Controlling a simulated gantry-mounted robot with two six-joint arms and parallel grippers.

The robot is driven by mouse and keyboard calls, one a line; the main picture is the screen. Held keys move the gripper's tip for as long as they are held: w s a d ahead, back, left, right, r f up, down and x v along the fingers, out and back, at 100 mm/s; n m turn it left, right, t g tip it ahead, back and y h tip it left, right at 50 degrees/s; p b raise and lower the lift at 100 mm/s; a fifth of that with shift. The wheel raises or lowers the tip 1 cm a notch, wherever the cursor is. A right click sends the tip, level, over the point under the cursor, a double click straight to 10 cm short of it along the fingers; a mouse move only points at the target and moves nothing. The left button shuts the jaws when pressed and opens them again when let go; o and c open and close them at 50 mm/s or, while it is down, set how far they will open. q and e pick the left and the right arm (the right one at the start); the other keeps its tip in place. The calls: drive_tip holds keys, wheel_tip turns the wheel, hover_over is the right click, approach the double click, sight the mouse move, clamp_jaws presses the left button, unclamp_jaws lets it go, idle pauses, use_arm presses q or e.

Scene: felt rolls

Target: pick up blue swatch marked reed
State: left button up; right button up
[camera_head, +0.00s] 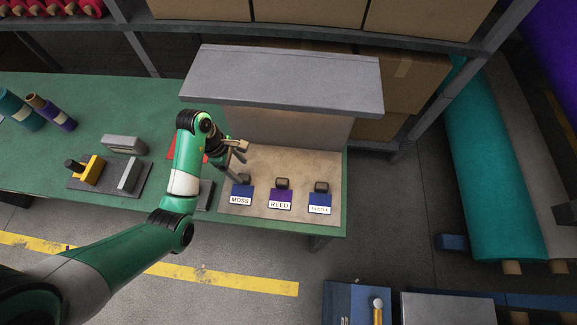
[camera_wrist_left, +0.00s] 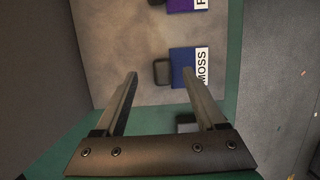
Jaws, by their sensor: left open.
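The swatch with the label REED (camera_head: 280,196) looks purple, not blue, and lies in the middle of a row of three on a beige board (camera_head: 260,160). Its edge shows at the top of the left wrist view (camera_wrist_left: 186,5). A blue swatch marked MOSS (camera_head: 242,192) lies left of it and also shows in the left wrist view (camera_wrist_left: 184,68). A blue swatch (camera_head: 320,200) with a label too small to read surely lies at the right. My left gripper (camera_head: 238,164) is open and empty above the board, nearest the MOSS swatch (camera_wrist_left: 160,74).
Each swatch has a small dark block at its back edge. A grey canopy (camera_head: 285,78) overhangs the back of the board. A yellow tool (camera_head: 88,168) and grey blocks stand on the green table (camera_head: 65,115) at left.

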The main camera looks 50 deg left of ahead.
use_arm(q)
drive_tip(key=b, duration=0.4)
hover_over(282, 181)
drive_tip(key=s+a, duration=0.2)
drive_tip(key=shift+w+d+f, duration=0.1)
drive_tip(key=shift+w+f, duration=0.1)
drive_tip(key=shift+w, duration=0.05)
drive_tip(key=shift+w+d+r, duration=0.2)
drive_tip(key=shift+w+d, duration=0.05)
drive_tip(key=b+x, duration=0.5)
drive_tip(key=shift+f+b, duration=0.2)
drive_tip(key=shift+b, duration=0.1)
drive_tip(key=shift+r, duration=0.2)
clamp_jaws()
